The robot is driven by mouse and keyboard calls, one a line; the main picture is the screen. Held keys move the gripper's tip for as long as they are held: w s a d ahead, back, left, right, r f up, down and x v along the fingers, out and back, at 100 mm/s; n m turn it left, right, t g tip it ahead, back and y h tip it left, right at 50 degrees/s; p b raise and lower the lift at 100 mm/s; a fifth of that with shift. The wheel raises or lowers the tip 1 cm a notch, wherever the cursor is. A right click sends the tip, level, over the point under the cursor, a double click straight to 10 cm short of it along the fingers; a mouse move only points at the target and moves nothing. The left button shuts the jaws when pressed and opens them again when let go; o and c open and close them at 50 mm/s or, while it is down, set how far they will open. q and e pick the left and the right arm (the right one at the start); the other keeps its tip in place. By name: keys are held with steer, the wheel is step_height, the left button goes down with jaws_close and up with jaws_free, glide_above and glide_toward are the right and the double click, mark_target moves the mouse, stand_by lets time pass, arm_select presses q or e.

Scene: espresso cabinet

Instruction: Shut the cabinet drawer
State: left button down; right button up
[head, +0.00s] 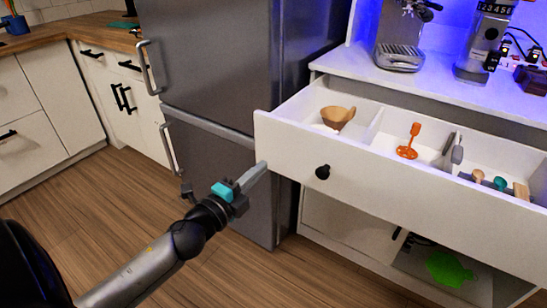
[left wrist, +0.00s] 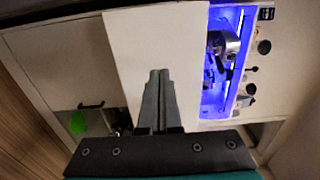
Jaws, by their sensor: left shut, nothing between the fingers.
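The cabinet drawer (head: 400,185) is white and stands pulled out, with a round black knob (head: 322,172) on its front. My left gripper (head: 264,165) is shut and empty, with its fingertips beside the lower left part of the drawer front. In the left wrist view the shut fingers (left wrist: 158,74) point at the plain white drawer front (left wrist: 150,35). Whether they touch it I cannot tell. The knob does not show in that view. My right gripper is not in view.
The open drawer holds a wooden cup (head: 337,117), an orange tool (head: 409,142) and several small utensils. An espresso machine (head: 402,35) and a grinder (head: 483,40) stand on the counter above. A grey fridge (head: 225,60) stands left of the cabinet. A green item (head: 449,268) lies below.

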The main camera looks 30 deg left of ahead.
mark_target(281, 149)
arm_select(q)
steer(key=w, duration=0.4)
steer(key=shift+w+b, duration=0.3)
steer(key=shift+b, duration=0.05)
steer(key=shift+w+d, duration=0.1)
steer(key=shift+w, duration=0.85)
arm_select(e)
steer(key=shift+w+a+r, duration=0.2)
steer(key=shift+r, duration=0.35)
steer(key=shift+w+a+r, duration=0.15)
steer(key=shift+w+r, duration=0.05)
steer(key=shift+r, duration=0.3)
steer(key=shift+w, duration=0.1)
